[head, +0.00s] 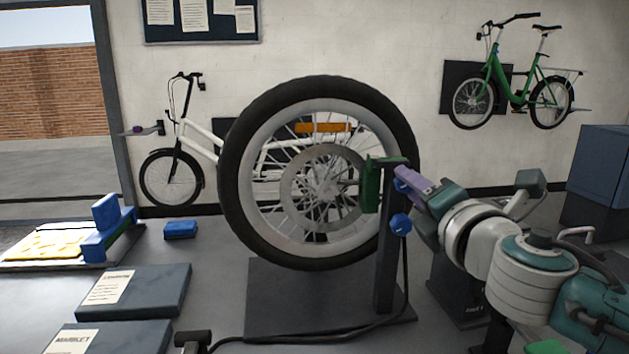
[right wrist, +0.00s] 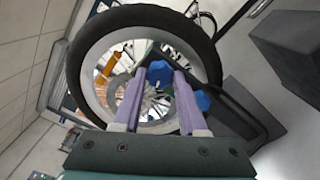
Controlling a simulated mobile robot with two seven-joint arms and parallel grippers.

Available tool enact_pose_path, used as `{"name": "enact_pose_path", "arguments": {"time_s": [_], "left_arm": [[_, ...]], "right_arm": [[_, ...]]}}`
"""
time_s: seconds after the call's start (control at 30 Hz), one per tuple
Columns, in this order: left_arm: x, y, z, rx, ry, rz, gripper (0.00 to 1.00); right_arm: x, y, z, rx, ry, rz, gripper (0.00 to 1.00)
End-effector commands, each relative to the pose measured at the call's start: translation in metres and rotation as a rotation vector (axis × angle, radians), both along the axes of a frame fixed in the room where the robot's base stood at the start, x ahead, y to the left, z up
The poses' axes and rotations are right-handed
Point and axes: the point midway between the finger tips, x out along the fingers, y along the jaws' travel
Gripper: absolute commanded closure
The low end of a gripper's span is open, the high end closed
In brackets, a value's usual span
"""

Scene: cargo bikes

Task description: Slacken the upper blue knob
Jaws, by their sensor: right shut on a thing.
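The upper blue knob (right wrist: 159,72) sits between the purple fingertips of my right gripper (right wrist: 158,76) in the right wrist view. The fingers are shut on it. In the head view my right gripper (head: 405,182) reaches in from the right to the top of the dark post, and its fingers mostly hide this knob. A lower blue knob (head: 400,224) is on the post below the gripper and is free. It also shows in the right wrist view (right wrist: 202,100), just outside the right finger. My left gripper is not in view.
A large wheel (head: 232,180) stands upright beside the green bracket (head: 371,185) and dark post (head: 385,270). A black cable (head: 300,338) runs along the front. Dark labelled boxes (head: 150,290) lie at left. A blue cabinet (head: 600,170) stands at right.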

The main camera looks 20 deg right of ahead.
Motion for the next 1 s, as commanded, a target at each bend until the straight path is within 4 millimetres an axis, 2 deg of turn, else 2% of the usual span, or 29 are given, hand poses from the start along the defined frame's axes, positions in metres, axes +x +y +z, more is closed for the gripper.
{"name": "enact_pose_path", "arguments": {"time_s": [0.3, 0.7, 0.73, 1.0], "left_arm": [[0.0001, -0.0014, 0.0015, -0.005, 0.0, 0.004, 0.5], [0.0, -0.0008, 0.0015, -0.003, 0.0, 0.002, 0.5], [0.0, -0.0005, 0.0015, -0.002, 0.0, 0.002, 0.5], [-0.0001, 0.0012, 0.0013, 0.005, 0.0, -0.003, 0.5]], "right_arm": [[0.0002, 0.0003, 0.0004, -0.073, 0.017, 0.001, 1.0], [0.0001, 0.0003, 0.0001, -0.078, 0.018, 0.001, 1.0], [0.0001, 0.0004, 0.0001, -0.078, 0.018, 0.001, 0.58], [0.0, 0.0002, -0.0001, -0.077, 0.019, 0.001, 0.29]]}}
